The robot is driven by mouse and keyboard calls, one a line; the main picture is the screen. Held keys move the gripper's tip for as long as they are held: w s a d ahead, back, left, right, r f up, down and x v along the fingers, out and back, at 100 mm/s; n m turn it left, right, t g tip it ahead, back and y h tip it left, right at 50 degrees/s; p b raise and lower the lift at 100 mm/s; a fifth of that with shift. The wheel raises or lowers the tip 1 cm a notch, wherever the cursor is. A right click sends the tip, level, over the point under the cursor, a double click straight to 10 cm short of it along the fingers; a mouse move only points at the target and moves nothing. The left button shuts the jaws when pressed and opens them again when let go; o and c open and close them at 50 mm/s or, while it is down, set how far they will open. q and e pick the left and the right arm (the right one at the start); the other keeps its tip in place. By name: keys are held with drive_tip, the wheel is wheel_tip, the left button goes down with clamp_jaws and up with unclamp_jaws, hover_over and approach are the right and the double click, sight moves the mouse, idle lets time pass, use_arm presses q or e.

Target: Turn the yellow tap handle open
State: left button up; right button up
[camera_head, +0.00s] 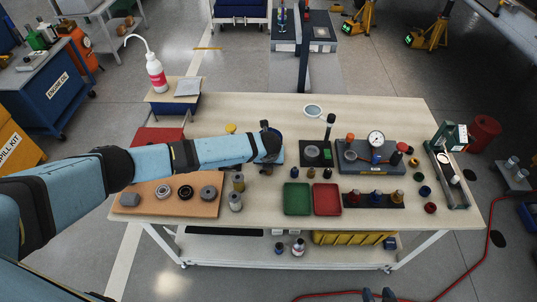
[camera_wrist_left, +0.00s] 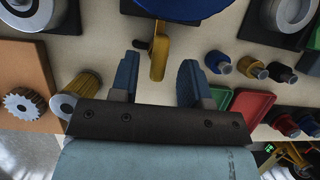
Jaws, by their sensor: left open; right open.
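The yellow tap handle (camera_wrist_left: 159,52) shows in the left wrist view as an upright bar, with a dark part at its left side. My left gripper (camera_wrist_left: 157,80) is open, its two blue fingers apart, one to each side of the handle's lower end. I see no clear contact, and the height gap is hard to judge. In the head view my left arm reaches across the table and its gripper (camera_head: 268,147) hides the handle. My right gripper (camera_head: 380,295) shows only its open fingertips at the bottom edge, in front of the table and empty.
The workbench (camera_head: 375,225) is crowded. An orange-brown board (camera_head: 150,205) with round parts lies left of the gripper. A green tray (camera_head: 297,198) and a red tray (camera_head: 326,198) lie right. A gauge unit (camera_head: 376,140) stands farther right. Brass cylinders (camera_wrist_left: 82,90) are close by.

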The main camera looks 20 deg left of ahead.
use_arm(q)
drive_tip(key=v, duration=1.2)
drive_tip(key=shift+s+r, duration=0.25)
drive_tip(key=shift+r, duration=0.05)
